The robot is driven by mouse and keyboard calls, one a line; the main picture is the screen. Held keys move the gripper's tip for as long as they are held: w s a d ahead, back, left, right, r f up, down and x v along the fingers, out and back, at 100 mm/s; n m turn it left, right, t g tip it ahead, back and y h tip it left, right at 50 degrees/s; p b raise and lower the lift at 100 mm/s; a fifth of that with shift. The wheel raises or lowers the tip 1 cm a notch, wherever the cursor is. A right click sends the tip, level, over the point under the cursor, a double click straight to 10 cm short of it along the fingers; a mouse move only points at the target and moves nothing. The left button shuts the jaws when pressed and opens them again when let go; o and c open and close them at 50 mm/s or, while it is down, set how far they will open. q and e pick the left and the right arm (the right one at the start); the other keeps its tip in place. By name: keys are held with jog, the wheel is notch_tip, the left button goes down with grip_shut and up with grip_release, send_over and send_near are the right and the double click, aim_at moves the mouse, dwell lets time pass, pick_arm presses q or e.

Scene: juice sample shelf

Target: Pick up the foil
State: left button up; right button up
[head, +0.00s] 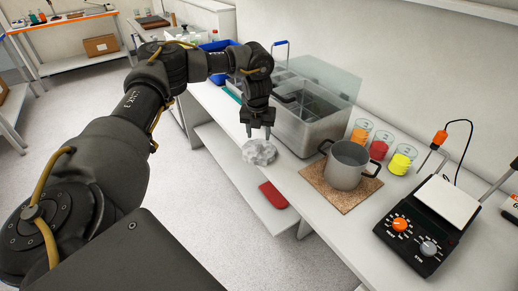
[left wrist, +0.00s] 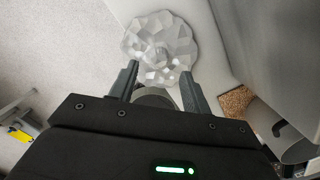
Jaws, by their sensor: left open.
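The foil (head: 259,152) is a crumpled, faceted silver-grey piece at the front edge of the white bench, in front of the metal bath. In the left wrist view the foil (left wrist: 160,35) lies just beyond the fingertips, with a raised lump near its middle. My left gripper (head: 258,134) points down directly above the foil, open and empty. In the left wrist view its two fingers (left wrist: 159,70) are spread apart at the foil's near side. Whether the fingertips touch the foil I cannot tell. My right gripper is out of view.
A metal water bath (head: 312,128) with an open clear lid stands close behind. A grey pot (head: 346,166) sits on a cork mat (head: 325,191) to the right, near several beakers of coloured juice. A hotplate (head: 430,225) is farther right. A red object (head: 272,195) lies on the lower shelf.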

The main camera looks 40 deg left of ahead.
aim_at(259, 144)
pick_arm(q)
jog(key=shift+s+f+p, duration=0.1)
jog(key=shift+f+p, duration=0.2)
jog(key=shift+p, duration=0.15)
jog(key=f, duration=0.1)
jog(key=f+p, duration=0.1)
jog(key=f, duration=0.1)
jog(key=shift+w+a+f, duration=0.2)
jog(key=shift+w+f, duration=0.05)
jog(key=shift+f, duration=0.5)
jog(key=shift+c, duration=0.2)
grip_shut()
